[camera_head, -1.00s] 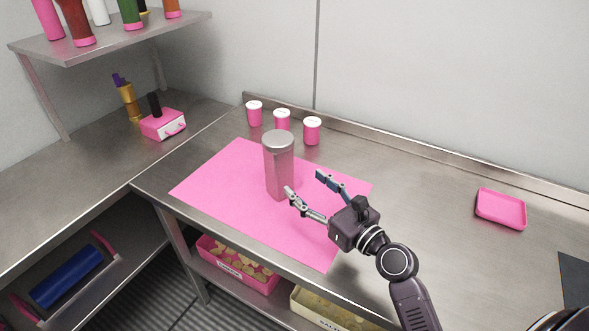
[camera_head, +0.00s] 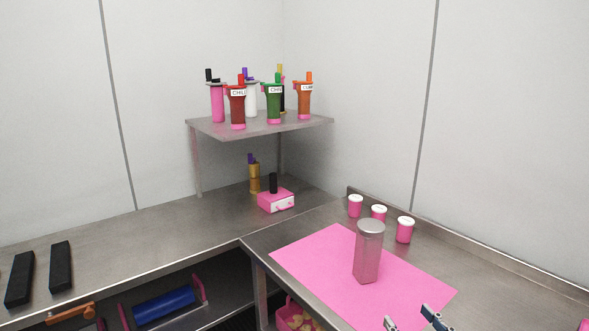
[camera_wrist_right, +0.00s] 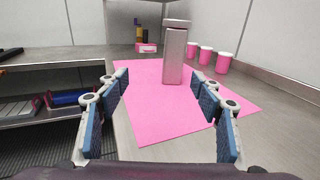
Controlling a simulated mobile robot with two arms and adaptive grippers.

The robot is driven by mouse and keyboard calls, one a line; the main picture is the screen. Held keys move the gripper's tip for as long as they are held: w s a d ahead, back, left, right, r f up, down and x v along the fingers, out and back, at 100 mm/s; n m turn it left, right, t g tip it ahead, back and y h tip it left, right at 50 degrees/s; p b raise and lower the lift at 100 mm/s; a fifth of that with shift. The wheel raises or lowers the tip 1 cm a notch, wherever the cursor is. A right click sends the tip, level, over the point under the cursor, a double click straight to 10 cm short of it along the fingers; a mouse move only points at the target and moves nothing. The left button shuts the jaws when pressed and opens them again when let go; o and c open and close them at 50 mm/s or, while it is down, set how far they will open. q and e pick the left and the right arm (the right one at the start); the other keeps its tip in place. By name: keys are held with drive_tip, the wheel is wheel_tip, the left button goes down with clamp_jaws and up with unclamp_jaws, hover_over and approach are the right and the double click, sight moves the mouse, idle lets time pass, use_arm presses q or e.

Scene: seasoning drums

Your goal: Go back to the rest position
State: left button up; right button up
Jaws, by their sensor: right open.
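My right gripper (camera_head: 410,321) shows only by its fingertips at the bottom edge of the head view. In the right wrist view my right gripper (camera_wrist_right: 160,90) is open and empty, its two blue-padded fingers spread wide. A tall metal canister with a grey lid (camera_head: 368,252) stands upright on the pink mat (camera_head: 315,262), beyond the fingers and apart from them. The canister also shows in the right wrist view (camera_wrist_right: 174,58), between the fingertips in the picture. My left gripper is not in view.
Three pink cups with white lids, one of them here (camera_head: 404,230), stand behind the mat by the wall. A corner shelf (camera_head: 315,122) holds several seasoning bottles. A pink box (camera_head: 276,201) sits below it. Two black bars (camera_head: 61,266) lie on the left counter.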

drive_tip(key=a+f+n+g, duration=0.1)
drive_tip(key=n, duration=0.1)
drive_tip(key=s+a+f+n, duration=0.1)
drive_tip(key=a+n, duration=0.1)
drive_tip(key=s+a+f+n+g+y, duration=0.1)
drive_tip(key=f+n, duration=0.1)
drive_tip(key=shift+a+f+g, duration=0.1)
drive_tip(key=shift+a+g, duration=0.05)
drive_tip(key=shift+g, duration=0.15)
drive_tip(key=s+a+f+n+g, duration=0.5)
drive_tip(key=s+f+n, duration=0.4)
drive_tip(key=n, duration=0.3)
drive_tip(key=s+d+f+n+g+h, duration=0.3)
drive_tip(key=s+n, duration=0.5)
drive_tip(key=s+d+f+n+g+h, duration=0.2)
drive_tip(key=s+f+n+g+h, duration=0.15)
drive_tip(key=s+n, duration=0.5)
wheel_tip(320, 180, down, 26)
drive_tip(key=s+g, duration=0.1)
drive_tip(key=s, duration=0.1)
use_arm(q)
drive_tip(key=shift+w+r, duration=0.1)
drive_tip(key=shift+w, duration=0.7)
use_arm(e)
drive_tip(key=s+d+f+g, duration=0.1)
drive_tip(key=s+d+f, duration=0.2)
drive_tip(key=s+f, duration=1.3)
drive_tip(key=shift+s+f, duration=0.35)
drive_tip(key=shift+s, duration=0.2)
